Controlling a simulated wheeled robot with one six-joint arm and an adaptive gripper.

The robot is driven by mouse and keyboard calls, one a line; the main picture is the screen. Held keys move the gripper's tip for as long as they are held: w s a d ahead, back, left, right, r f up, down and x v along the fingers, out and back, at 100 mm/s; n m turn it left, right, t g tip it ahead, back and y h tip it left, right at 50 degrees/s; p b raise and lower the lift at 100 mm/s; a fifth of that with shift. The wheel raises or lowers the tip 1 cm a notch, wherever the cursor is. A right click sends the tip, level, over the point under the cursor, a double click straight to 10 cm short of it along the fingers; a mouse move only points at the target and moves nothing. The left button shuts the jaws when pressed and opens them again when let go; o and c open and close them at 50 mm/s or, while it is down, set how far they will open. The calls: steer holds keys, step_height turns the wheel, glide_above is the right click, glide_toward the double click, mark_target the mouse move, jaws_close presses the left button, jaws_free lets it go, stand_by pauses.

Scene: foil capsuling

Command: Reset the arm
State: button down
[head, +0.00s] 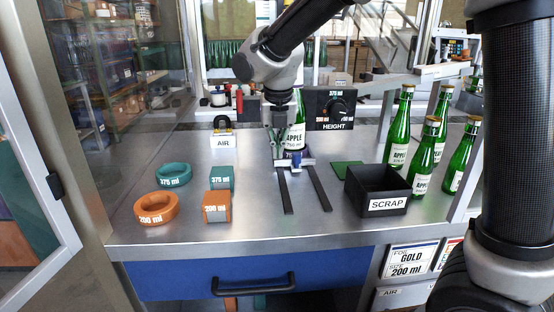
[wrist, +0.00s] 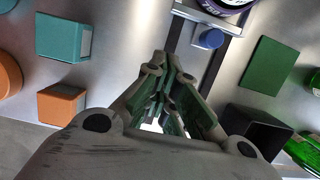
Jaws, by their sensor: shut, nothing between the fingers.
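My gripper (head: 277,146) is shut and empty. In the head view it hangs from my arm over the middle of the steel bench, in front of a green bottle (head: 293,137) with an APPLE label. That bottle stands at the far end of two dark rails (head: 318,187), and my gripper partly hides it. In the wrist view the shut fingers (wrist: 168,88) point toward the rails, with a blue knob (wrist: 209,38) beyond them to the right.
Teal and orange 375 ml and 200 ml rings (head: 156,207) and blocks (head: 217,206) lie at left. A black SCRAP bin (head: 378,189), green pad (head: 347,169) and several green bottles (head: 399,130) are at right. A HEIGHT dial (head: 337,108) stands behind. The bench's front middle is clear.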

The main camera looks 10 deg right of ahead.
steer(key=s+d+r+m, duration=0.2)
steer(key=s+d+m, duration=1)
steer(key=m, duration=0.6)
steer(key=s+d+r+m+t, duration=0.1)
steer(key=s+d+r+m, duration=0.1)
steer(key=s+d+m, duration=1.1)
steer(key=d+m, duration=0.4)
steer(key=m, duration=0.1)
steer(key=shift+d+r+t, duration=0.2)
steer(key=shift+r+t, duration=0.1)
steer(key=shift+r, duration=0.05)
